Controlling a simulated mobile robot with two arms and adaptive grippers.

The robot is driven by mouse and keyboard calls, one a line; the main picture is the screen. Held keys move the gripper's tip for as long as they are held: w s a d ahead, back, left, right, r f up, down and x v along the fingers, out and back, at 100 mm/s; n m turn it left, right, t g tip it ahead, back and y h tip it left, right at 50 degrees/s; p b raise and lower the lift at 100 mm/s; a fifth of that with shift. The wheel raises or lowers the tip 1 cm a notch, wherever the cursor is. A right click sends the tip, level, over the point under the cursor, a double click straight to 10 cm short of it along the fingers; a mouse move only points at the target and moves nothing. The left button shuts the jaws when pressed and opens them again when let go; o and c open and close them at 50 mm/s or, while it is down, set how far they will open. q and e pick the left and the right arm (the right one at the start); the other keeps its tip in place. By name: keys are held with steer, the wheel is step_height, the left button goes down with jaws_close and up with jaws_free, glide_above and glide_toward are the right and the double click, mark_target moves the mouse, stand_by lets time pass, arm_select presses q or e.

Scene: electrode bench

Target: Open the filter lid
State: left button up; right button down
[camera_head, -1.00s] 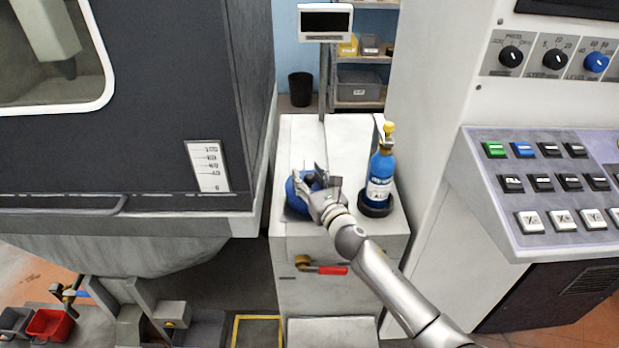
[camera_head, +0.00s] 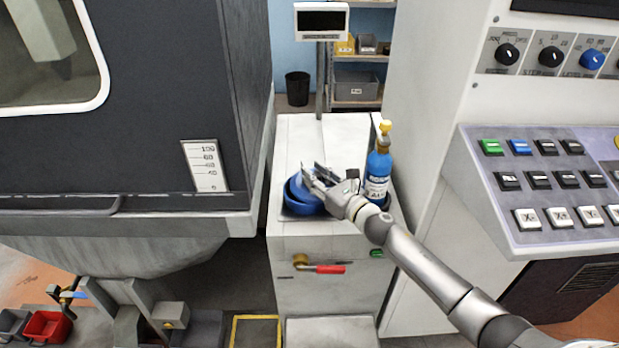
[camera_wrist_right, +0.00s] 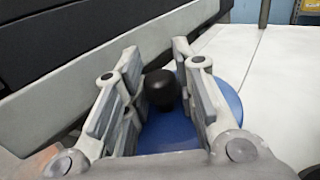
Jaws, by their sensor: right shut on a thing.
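The blue round filter (camera_head: 300,207) sits on the white cabinet's top. My right gripper (camera_head: 316,177) reaches in from the right over the filter. My left gripper is not in view.
A blue bottle with a yellow top (camera_head: 379,170) stands close by on the right of the cabinet top (camera_head: 340,135). A red-handled valve (camera_head: 325,269) is on the cabinet front. A dark machine (camera_head: 150,130) stands left, a button console (camera_head: 545,180) right.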

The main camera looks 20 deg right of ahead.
steer(key=shift+w+d+f+n+g+y+b, duration=0.1)
steer(key=shift+d+n+g+y+b, duration=0.3)
steer(key=shift+d+n+y+b, duration=0.35)
steer(key=shift+d+y, duration=0.1)
steer(key=shift+y, duration=0.35)
steer(key=c, duration=1.2)
jaws_free()
steer(key=shift+c, duration=0.2)
steer(key=shift+s+d, duration=0.1)
steer(key=shift+s, duration=0.1)
steer(key=v, duration=1.1)
steer(key=shift+s+d+r, duration=0.2)
steer(key=shift+s+d, duration=0.05)
steer(key=shift+s, duration=0.05)
